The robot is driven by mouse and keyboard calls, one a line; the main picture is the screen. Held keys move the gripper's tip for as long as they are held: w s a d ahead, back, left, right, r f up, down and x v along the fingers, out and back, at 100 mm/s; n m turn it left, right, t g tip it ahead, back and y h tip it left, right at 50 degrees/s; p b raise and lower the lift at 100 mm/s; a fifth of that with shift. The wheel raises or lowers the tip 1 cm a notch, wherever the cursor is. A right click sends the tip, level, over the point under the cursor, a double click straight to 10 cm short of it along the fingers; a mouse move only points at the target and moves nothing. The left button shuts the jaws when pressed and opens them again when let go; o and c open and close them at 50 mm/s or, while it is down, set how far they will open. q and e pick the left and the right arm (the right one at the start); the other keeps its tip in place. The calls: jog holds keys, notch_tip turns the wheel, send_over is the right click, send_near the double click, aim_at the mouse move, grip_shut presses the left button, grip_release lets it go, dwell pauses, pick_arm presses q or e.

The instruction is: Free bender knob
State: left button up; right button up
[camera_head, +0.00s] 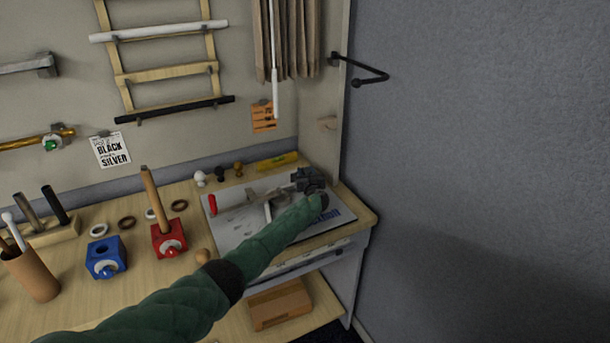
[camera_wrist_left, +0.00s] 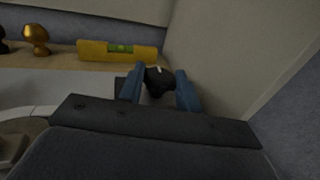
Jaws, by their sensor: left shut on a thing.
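A black knob (camera_wrist_left: 158,80) with a small white mark sits between the two blue fingers of my left gripper (camera_wrist_left: 160,92) in the left wrist view. The fingers are shut on it. In the head view my left gripper (camera_head: 308,180) is at the far right corner of a grey metal plate (camera_head: 235,222), beside the wall panel. A pale metal bender part (camera_head: 267,211) and a red grip (camera_head: 212,204) show on the plate. My green sleeve and the gripper hide much of the bender, and the knob's base is hidden. My right gripper is not in view.
A yellow spirit level (camera_head: 278,161) lies behind the plate, with white (camera_head: 200,178), black (camera_head: 220,174) and gold (camera_head: 238,169) knobs to its left. A red block (camera_head: 168,240) holding a wooden rod and a blue block (camera_head: 106,258) stand left. A side panel is close on the right.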

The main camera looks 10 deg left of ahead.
pick_arm(q)
jog(key=shift+y, duration=0.3)
jog(key=o, duration=1)
